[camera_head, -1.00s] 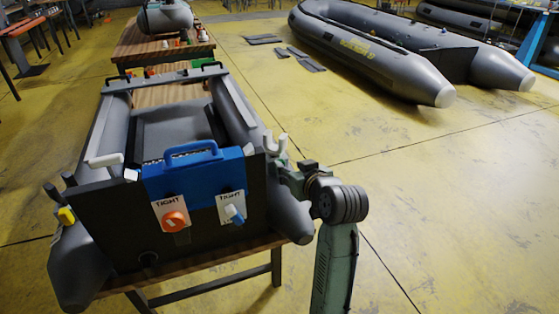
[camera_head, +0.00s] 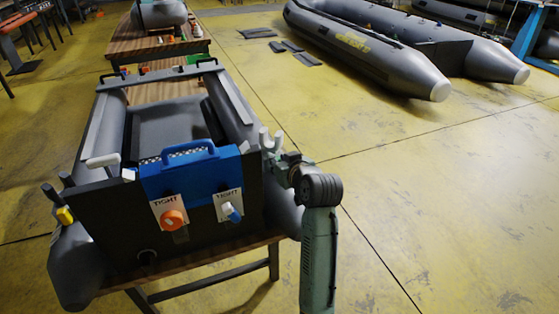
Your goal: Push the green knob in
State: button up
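No green knob can be clearly made out. A grey inflatable boat (camera_head: 96,232) rests on a wooden table, its black transom (camera_head: 112,222) facing me. A blue board (camera_head: 165,182) is fixed over the transom. Under it are an orange knob (camera_head: 172,219) and a blue-and-white knob (camera_head: 230,211), each on a white plate; the left plate reads TIGHT. My gripper (camera_head: 271,139) is at the transom's upper right corner, its two pale fingers pointing up and apart. It appears empty, right of both knobs and higher than them.
A yellow clip (camera_head: 65,215) sits at the transom's left edge. A second table (camera_head: 150,47) behind carries another boat and small items, some green. A large grey boat (camera_head: 385,55) lies on the floor at the back right. The yellow floor on the right is clear.

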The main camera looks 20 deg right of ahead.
grip_shut()
dwell(0.3)
jog(key=shift+w, duration=0.2)
dwell(0.4)
jog(key=shift+o, duration=2.2)
grip_release()
jog(key=shift+s, duration=0.1)
jog(key=v, duration=1.2)
